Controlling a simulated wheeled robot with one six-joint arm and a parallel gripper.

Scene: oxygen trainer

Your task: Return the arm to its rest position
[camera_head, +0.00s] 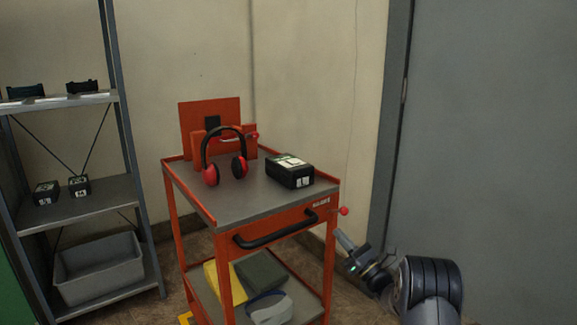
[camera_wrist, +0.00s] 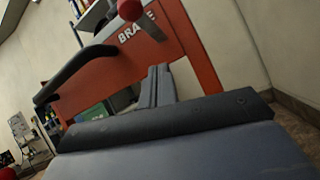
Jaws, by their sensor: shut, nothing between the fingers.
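My gripper (camera_head: 342,238) is at the right of the trolley in the head view, close to its front right corner and just below a red ball knob (camera_head: 344,211). The gripper's fingers (camera_wrist: 157,86) are together and empty in the wrist view. My arm reaches in from the lower right. The orange trolley (camera_head: 265,214) has a black handle (camera_head: 275,230) on its front. In the wrist view the trolley's orange front panel (camera_wrist: 175,45) and the red knob (camera_wrist: 130,9) lie beyond the fingers. I cannot tell whether the gripper touches the trolley.
Red ear defenders (camera_head: 211,175) and a black box (camera_head: 290,171) are on the trolley's top. A shelf rack (camera_head: 82,203) with a grey bin (camera_head: 98,270) stands at the left. A grey door or panel (camera_head: 490,130) fills the right side.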

